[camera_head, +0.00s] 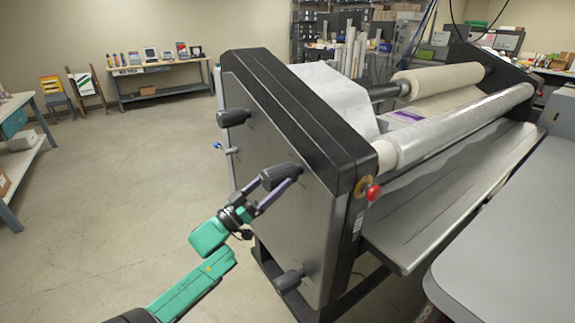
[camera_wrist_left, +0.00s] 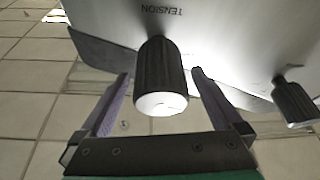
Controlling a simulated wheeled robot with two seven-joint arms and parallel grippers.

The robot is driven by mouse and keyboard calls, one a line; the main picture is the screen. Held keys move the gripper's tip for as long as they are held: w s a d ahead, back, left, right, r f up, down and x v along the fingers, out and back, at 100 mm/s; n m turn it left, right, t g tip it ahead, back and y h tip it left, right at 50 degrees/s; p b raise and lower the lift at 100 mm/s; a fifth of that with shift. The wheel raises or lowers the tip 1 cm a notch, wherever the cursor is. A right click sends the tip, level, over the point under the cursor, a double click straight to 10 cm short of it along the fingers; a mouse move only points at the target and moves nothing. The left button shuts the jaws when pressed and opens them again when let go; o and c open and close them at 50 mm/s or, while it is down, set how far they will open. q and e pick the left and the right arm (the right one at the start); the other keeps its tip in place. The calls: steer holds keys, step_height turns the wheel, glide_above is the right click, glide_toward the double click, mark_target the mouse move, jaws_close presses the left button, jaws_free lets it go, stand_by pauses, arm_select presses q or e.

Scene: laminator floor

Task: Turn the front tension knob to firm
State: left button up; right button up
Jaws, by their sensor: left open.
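A dark ribbed tension knob (camera_head: 281,176) sticks out of the laminator's grey end panel. In the left wrist view this knob (camera_wrist_left: 158,70) shows its pale end face, and the word TENSION is printed on the panel beside it. My left gripper (camera_head: 275,188) is at the knob, its two purple fingers open, one on each side. In the left wrist view, gaps show between the left gripper (camera_wrist_left: 160,85) and the knob. The knob's dial setting cannot be read. My right gripper is out of view.
Other dark knobs stand on the same panel, one upper (camera_head: 233,117) and one lower (camera_head: 289,280). A small blue-tipped part (camera_head: 229,150) is between. A red knob (camera_head: 374,192) is at the panel's right edge. A grey table (camera_head: 510,240) stands at right. The floor at left is clear.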

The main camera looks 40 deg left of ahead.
mark_target(285, 171)
arm_select(q)
steer(key=x, duration=0.4)
steer(key=shift+w+r+p, duration=0.15)
steer(key=shift+w+p, duration=0.05)
steer(key=shift+p, duration=0.2)
steer(key=c, duration=1.3)
